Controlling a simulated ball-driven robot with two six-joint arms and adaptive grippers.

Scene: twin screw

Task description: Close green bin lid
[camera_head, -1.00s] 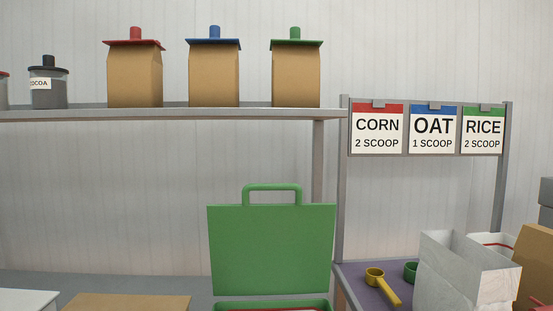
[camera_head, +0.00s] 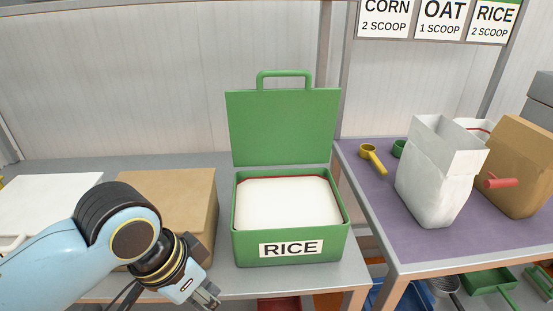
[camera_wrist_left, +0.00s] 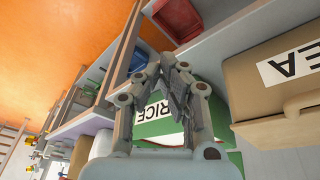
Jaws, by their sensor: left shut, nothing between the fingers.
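The green bin (camera_head: 290,240) labelled RICE stands on the grey counter, filled with white contents. Its green lid (camera_head: 283,127) stands open and upright at the back, with a loop handle (camera_head: 284,77) on top. My left gripper (camera_head: 208,298) is low in the head view, left of and in front of the bin, apart from it. It is shut and empty. In the left wrist view my left gripper (camera_wrist_left: 180,75) shows its fingers together, with the green bin (camera_wrist_left: 160,128) behind them. My right gripper is not in view.
A tan box (camera_head: 170,195) and a white box (camera_head: 45,210) stand left of the bin. On the purple-topped table (camera_head: 380,200) at the right are a yellow scoop (camera_head: 372,158), a white bag (camera_head: 435,180) and a brown bag (camera_head: 515,165).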

